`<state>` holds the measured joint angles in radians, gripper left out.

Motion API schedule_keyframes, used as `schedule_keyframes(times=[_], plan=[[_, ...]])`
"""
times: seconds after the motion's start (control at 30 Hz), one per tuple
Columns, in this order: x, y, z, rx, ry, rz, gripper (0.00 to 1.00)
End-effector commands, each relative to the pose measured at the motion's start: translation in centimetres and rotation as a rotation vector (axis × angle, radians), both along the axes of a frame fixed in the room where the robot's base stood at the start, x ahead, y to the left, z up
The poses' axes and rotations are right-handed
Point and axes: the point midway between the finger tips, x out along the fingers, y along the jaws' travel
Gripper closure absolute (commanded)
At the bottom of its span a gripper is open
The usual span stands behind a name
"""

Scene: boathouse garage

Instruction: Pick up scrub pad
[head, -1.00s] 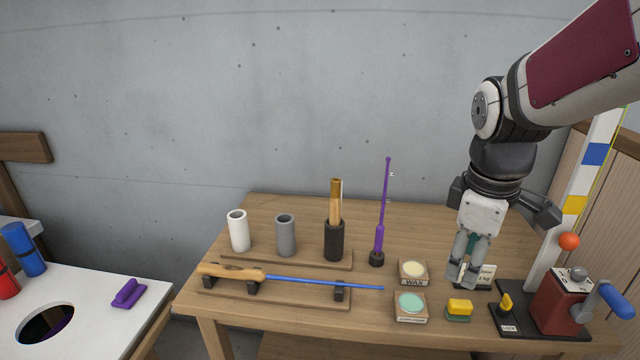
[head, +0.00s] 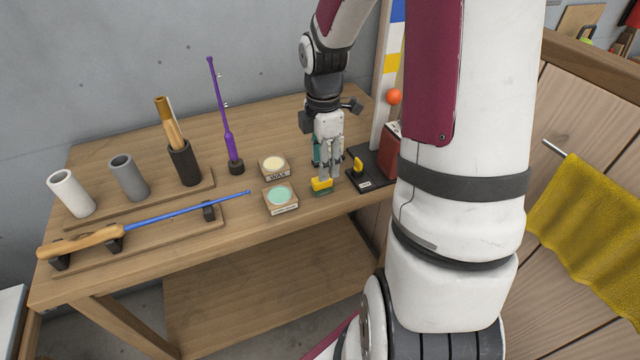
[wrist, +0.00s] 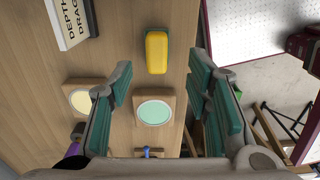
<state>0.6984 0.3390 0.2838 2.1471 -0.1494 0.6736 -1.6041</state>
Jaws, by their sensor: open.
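The scrub pad (head: 321,187) is a small block, yellow on top and green below. It lies near the front edge of the wooden workbench (head: 150,240), right of the teal-topped tin. In the wrist view the scrub pad (wrist: 157,52) lies upper centre, in the gap between the fingers and beyond them. My gripper (head: 329,172) points down just behind the pad and hides part of its back side. In the wrist view my gripper (wrist: 161,78) is open, with teal finger pads wide apart and nothing between them.
A teal-topped tin (head: 281,197) and a wax tin (head: 273,166) stand left of the pad. A black lock base (head: 372,172) with a yellow lever stands right. A blue rod (head: 180,216) lies on a rack further left. The bench's front edge is close.

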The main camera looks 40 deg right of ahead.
Motion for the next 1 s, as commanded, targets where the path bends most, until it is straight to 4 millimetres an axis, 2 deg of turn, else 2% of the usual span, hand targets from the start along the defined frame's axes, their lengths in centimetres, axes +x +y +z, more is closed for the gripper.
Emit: schedule_keyframes(times=[0.23, 0.5, 0.83, 1.0], plan=[[0.1, 0.0, -1.8, 0.002, 0.003, 0.000, 0.55], [0.4, -0.1, -5.5, 0.002, 0.003, 0.000, 0.55], [0.4, -0.1, -6.0, 0.000, 0.000, -0.001, 0.55], [0.4, -0.1, -6.0, 0.000, 0.000, -0.001, 0.94]])
